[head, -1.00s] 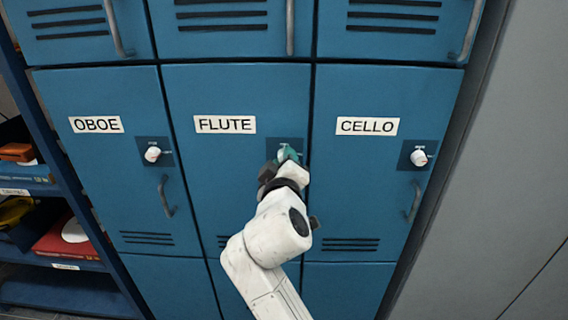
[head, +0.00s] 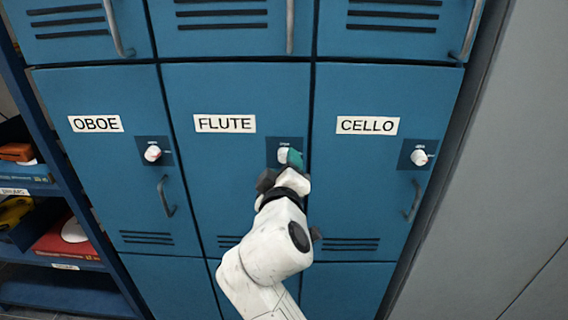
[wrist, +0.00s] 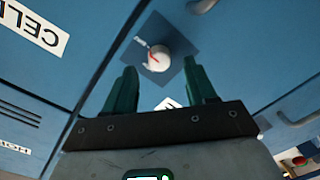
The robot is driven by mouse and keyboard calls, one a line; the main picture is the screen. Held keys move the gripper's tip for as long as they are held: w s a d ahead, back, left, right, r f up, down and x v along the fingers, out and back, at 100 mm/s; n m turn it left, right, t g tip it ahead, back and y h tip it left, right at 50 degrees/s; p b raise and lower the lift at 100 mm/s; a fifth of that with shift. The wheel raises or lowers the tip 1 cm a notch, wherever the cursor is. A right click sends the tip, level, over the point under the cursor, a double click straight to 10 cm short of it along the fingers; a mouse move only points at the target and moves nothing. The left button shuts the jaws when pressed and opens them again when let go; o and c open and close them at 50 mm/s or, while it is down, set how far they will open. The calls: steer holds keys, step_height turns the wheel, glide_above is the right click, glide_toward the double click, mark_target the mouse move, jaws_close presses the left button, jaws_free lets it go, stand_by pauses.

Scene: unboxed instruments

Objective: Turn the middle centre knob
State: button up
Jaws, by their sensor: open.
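The middle centre knob (head: 283,155) is white on a dark square plate on the FLUTE door (head: 220,170). In the wrist view the knob (wrist: 170,68) is round with a red mark, in full view. My gripper (wrist: 160,66) is open, its two teal fingers apart on either side of the view of the knob. The knob shows between and just beyond the fingertips, and I see no contact.
The OBOE knob (head: 152,153) and CELLO knob (head: 419,157) sit on the neighbouring doors. Handles stick out below them, such as the CELLO handle (head: 412,202). A shelf with items (head: 40,240) stands at the left, and a bare grey panel (head: 500,170) at the right.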

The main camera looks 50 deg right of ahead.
steer(key=v, duration=0.8)
stand_by(0.4)
steer(key=s+f+g+y+p, duration=0.1)
steer(key=s+f+g+y, duration=0.2)
steer(key=f, duration=0.6)
steer(key=s+f+g+y+p, duration=0.2)
steer(key=s+f+y, duration=0.15)
steer(key=f, duration=0.65)
steer(key=s+a+f+g+y+p, duration=0.1)
steer(key=s+a+f+g+y, duration=0.3)
steer(key=s+f, duration=0.7)
steer(key=s+a+y, duration=0.2)
steer(key=y, duration=0.1)
steer(key=shift+s+a+f+g, duration=0.2)
steer(key=shift+a+g, duration=0.1)
steer(key=shift+g, duration=0.1)
